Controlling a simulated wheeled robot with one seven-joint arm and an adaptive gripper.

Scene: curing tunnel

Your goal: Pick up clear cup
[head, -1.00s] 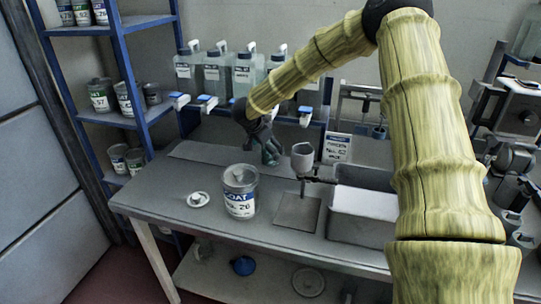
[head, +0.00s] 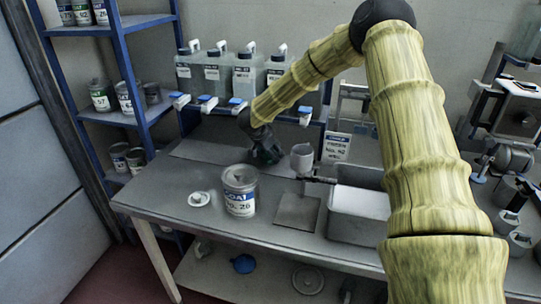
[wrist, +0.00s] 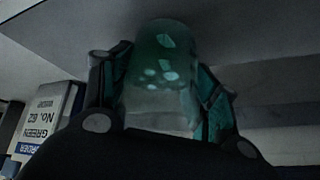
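The clear cup (wrist: 163,80) shows in the wrist view as a see-through, green-tinted cup with pale spots of light, between the two fingers of my gripper (wrist: 165,88). The dark fingers with teal pads lie against it on both sides, with no clear gap. In the head view my gripper (head: 266,152) is low over the back of the grey bench (head: 165,205), left of a grey cup on a stand (head: 302,158). The clear cup cannot be made out there. Whether it touches the bench is unclear.
A paint can (head: 240,195) and a small white lid (head: 199,198) stand at the bench front. A grey bin (head: 355,215) is to the right. Several bottles (head: 248,75) line a rack behind my gripper. A printed sign (head: 336,148) stands close by on the right.

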